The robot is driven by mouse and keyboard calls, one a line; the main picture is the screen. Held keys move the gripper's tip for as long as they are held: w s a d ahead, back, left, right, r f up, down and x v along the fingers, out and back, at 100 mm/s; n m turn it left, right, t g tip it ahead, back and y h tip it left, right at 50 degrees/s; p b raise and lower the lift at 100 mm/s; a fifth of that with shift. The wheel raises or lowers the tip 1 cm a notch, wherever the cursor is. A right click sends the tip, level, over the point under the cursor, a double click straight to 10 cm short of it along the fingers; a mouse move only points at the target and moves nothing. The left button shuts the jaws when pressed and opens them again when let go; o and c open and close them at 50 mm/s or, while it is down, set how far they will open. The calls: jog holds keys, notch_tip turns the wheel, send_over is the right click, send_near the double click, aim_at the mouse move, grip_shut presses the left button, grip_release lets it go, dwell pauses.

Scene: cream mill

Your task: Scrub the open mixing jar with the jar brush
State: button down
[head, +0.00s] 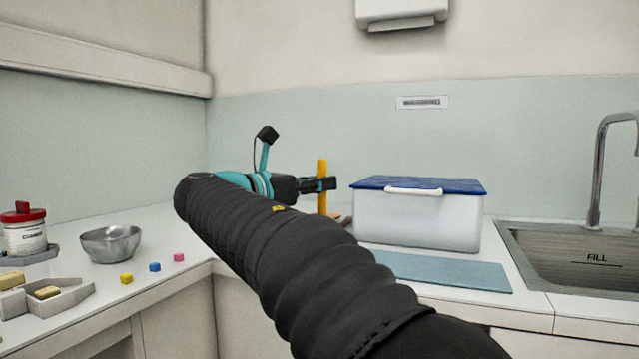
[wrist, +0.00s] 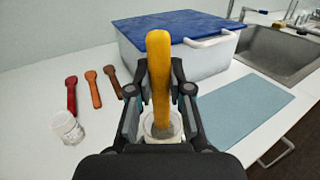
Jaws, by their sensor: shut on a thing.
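My gripper (wrist: 160,92) is shut on the jar brush (wrist: 160,65), gripping its yellow handle. The handle stands upright and also shows in the head view (head: 322,172). The grey brush end points down at the mouth of an open, pale jar (wrist: 149,124) directly below, and appears to be inside its rim. How deep it reaches is hard to tell. The jar's lower part is hidden by my gripper, and in the head view my arm hides the jar. A second small clear jar (wrist: 67,127) stands on the counter to the left.
A white bin with a blue lid (head: 418,220) stands to the right of my gripper, near a blue-grey mat (head: 440,270) and the sink (head: 580,262). Red, orange and brown utensils (wrist: 92,88) lie at left. A metal bowl (head: 111,244) and small cubes sit on the left counter.

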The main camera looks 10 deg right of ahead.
jog(key=shift+r, duration=0.15)
jog(key=shift+r+p, duration=0.75)
jog(key=shift+p, duration=0.4)
jog(key=shift+s+d+f+b, duration=0.25)
jog(key=shift+f+b, duration=0.1)
jog(key=shift+f, duration=0.1)
jog(key=shift+s+d+f+b, duration=0.15)
jog(key=shift+d+f+b, duration=0.15)
jog(key=shift+f, duration=0.1)
jog(key=shift+w+d+r+p, duration=0.1)
jog(key=shift+w+r+p, duration=0.3)
jog(key=shift+p, duration=0.35)
jog(key=shift+w+r+p, duration=0.2)
jog(key=shift+r+p, duration=0.3)
jog(key=shift+p, duration=0.2)
jog(key=shift+s+a+f+b, duration=0.15)
jog(key=shift+a+f, duration=0.2)
jog(key=shift+f, duration=0.1)
jog(key=shift+s+a+f+b, duration=0.15)
jog(key=shift+a+f, duration=0.15)
jog(key=shift+f, duration=0.15)
jog(key=shift+s+d+r+p, duration=0.3)
jog(key=shift+d+r+p, duration=0.25)
jog(key=shift+r+p, duration=0.25)
jog(key=shift+w+f, duration=0.1)
